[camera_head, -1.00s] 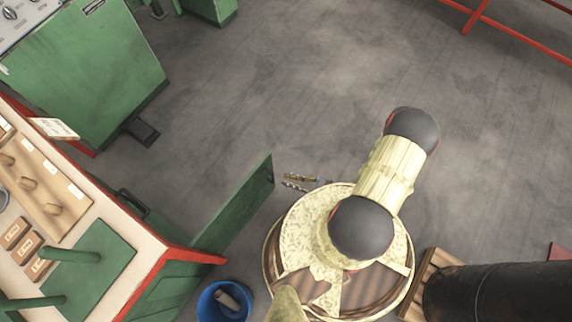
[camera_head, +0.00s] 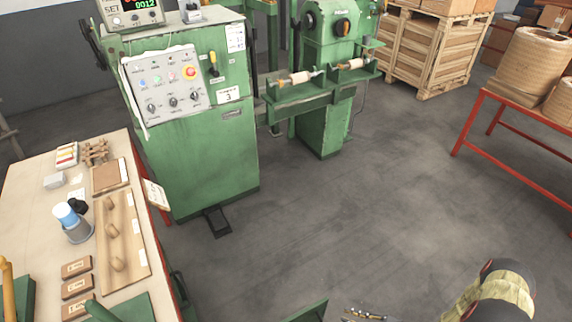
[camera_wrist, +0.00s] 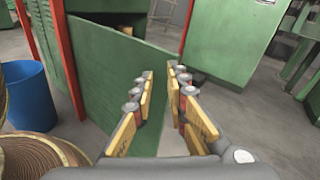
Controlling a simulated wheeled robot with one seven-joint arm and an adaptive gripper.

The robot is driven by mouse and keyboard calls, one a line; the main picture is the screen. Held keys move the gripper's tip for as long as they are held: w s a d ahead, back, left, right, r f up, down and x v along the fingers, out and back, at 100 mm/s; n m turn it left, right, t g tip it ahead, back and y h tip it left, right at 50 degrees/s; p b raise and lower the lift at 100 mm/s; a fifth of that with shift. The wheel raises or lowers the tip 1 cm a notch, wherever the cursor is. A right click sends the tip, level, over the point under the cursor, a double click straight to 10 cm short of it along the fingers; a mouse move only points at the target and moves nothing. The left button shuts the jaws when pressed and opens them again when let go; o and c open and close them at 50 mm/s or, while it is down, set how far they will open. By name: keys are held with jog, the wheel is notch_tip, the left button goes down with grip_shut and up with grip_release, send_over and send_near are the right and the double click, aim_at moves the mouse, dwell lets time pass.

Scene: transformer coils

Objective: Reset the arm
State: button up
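My gripper (camera_wrist: 163,76) shows in the wrist view with two yellow-and-grey fingers apart and nothing between them. A green panel (camera_wrist: 120,70) stands beyond the fingertips. In the head view the fingertips (camera_head: 366,314) show small at the bottom edge, above the grey floor. Part of my arm (camera_head: 500,292) shows at the bottom right; the rest is out of frame.
A green control cabinet (camera_head: 200,150) and winding machine (camera_head: 320,125) stand behind. A red-framed table (camera_head: 500,145) holds coils at right. A blue bucket (camera_wrist: 28,95) is left in the wrist view. Middle floor is clear.

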jog(key=w+r+n+g+h+p, duration=0.15)
jog(key=r+n+g+h, duration=0.35)
jog(key=r, duration=1)
jog(key=w+r+n+g+h+p, duration=0.1)
jog(key=w+r+n+g, duration=0.45)
jog(key=r, duration=1.05)
jog(key=s+a+r+n+t+h+p, duration=0.1)
jog(key=s+r+n+t+h, duration=0.2)
jog(key=r, duration=0.6)
jog(key=s+a+r+n+t+h+p, duration=0.1)
jog(key=s+r+n+t+h, duration=0.2)
jog(key=s+r, duration=0.4)
jog(key=s+a+r+n+t+h+p, duration=0.1)
jog(key=s+a+r+n+t+h, duration=0.1)
jog(key=r, duration=1)
jog(key=s+n+t+h, duration=0.1)
jog(key=s+n, duration=0.1)
jog(key=s, duration=0.1)
jog(key=shift+r, duration=0.2)
